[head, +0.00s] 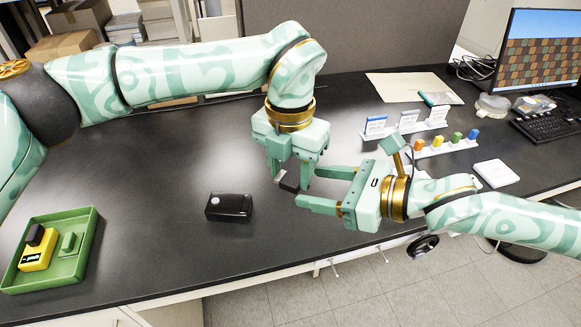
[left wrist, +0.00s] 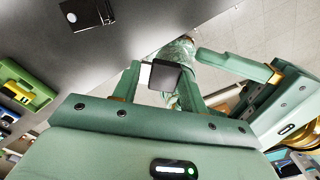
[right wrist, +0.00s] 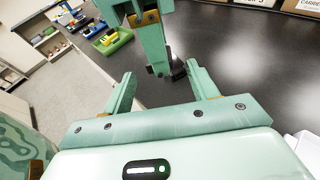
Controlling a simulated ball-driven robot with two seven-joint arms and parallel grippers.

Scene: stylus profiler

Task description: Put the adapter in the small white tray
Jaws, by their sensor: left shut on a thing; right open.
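The adapter (head: 288,182), a small dark block with a pale face, is held at the tips of my left gripper (head: 292,176) above the table. In the left wrist view the adapter (left wrist: 166,76) sits between the two fingers. My right gripper (head: 316,187) is open, its fingers pointing at the adapter from the right; whether they touch it is unclear. In the right wrist view the adapter (right wrist: 178,70) shows dark beside my left finger, ahead of the open right fingers. A small white tray (head: 496,173) lies on the table at the right, apart from both grippers.
A black box (head: 229,207) lies on the table left of the grippers. A green tray (head: 86,243) with a yellow device stands at the far left. Card stands (head: 408,128) and a rack of coloured pieces (head: 446,147) stand behind my right arm. The middle left table is clear.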

